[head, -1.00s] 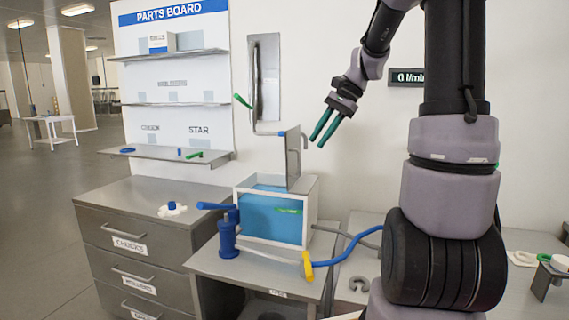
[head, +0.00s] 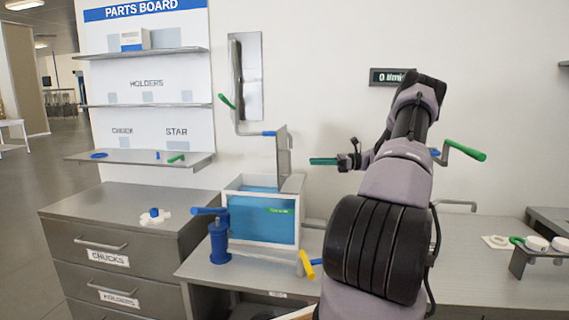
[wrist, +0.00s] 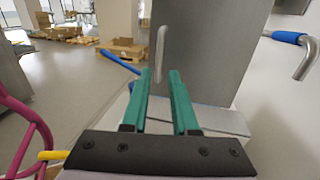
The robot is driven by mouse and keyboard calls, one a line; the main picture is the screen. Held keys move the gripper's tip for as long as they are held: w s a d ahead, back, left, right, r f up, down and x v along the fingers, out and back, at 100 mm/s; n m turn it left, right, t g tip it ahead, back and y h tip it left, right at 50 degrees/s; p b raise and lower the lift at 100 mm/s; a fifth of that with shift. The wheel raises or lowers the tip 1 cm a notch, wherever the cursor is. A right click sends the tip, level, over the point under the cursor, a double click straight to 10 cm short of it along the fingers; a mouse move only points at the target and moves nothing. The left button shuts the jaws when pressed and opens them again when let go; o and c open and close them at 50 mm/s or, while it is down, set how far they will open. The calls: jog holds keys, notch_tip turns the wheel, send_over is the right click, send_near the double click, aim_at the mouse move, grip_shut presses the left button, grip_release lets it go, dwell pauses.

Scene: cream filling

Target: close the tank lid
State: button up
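The tank (head: 270,246) is a white-framed box with blue contents on the bench. Its grey metal lid (head: 284,155) stands upright at the tank's top, so the tank is open. The lid (wrist: 203,45) also fills the upper middle of the wrist view, with a bar handle (wrist: 160,52) on its face. My gripper (head: 312,161) has green fingers and is right of the lid, pointing left at it, apparently apart from it. In the wrist view my gripper (wrist: 160,76) is open, with an empty gap between the fingers, just below the handle in the picture.
A blue pump (head: 219,240) with a lever stands left of the tank. A bent pipe (head: 250,132) with a blue end hangs behind the lid. A yellow handle (head: 306,264) is at the tank's front right. Rings and a holder (head: 530,250) are on the right bench.

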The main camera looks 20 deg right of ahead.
aim_at(290, 174)
jog(key=x, duration=1)
jog(key=shift+a, duration=0.2)
jog(key=shift+c, duration=0.4)
grip_shut()
dwell(0.7)
